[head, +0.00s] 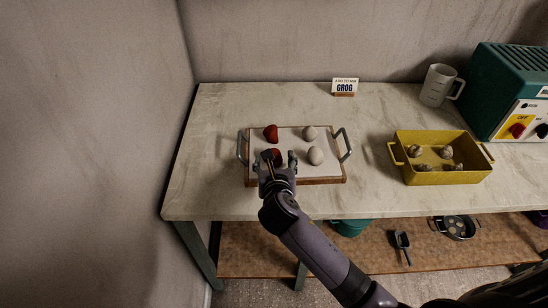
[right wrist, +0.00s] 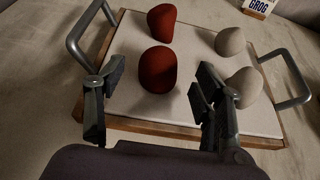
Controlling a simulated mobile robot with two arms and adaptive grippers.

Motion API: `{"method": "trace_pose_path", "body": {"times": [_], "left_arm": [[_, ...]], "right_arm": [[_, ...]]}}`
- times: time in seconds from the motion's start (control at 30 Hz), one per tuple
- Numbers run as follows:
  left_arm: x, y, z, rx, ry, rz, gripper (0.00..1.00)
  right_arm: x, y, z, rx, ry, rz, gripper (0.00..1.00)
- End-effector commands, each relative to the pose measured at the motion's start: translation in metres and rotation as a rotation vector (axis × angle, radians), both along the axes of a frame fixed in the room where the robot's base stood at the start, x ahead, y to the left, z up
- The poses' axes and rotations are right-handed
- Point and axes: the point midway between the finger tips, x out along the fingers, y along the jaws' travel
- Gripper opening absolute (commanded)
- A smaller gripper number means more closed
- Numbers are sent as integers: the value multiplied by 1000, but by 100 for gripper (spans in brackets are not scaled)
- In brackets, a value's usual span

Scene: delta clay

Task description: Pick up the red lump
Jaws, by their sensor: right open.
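Two red lumps are on a white-topped wooden tray (head: 322,180) with metal handles. The farther red lump (head: 271,133) also shows in the right wrist view (right wrist: 162,22). The nearer red lump (head: 276,154) is partly hidden by my right gripper in the head view, and shows whole in the right wrist view (right wrist: 157,70). My right gripper (head: 277,161) is open at the tray's near left part. In the right wrist view its fingers (right wrist: 160,85) are apart, with the nearer red lump between and just beyond them. I see no contact. My left gripper is not in view.
Two pale lumps, a farther one (head: 310,132) and a nearer one (head: 316,155), sit on the tray's right side. A yellow bin (head: 443,177) with several lumps, a mug (head: 437,85), a GROG sign (head: 345,87) and a green machine (head: 512,75) stand on the table. A wall is at left.

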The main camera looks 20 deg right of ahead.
Motion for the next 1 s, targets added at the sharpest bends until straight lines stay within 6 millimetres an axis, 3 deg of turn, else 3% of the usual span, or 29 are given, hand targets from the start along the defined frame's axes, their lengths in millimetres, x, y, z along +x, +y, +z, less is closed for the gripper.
{"method": "trace_pose_path", "body": {"times": [0.13, 0.4, 1.0], "left_arm": [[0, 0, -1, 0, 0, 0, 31], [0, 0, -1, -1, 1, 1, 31], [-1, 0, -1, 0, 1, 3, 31]], "right_arm": [[16, -4, -6, 0, 0, 0, 62], [18, -5, -8, 1, 1, 1, 62], [18, -5, -8, 1, 1, 1, 23]]}}
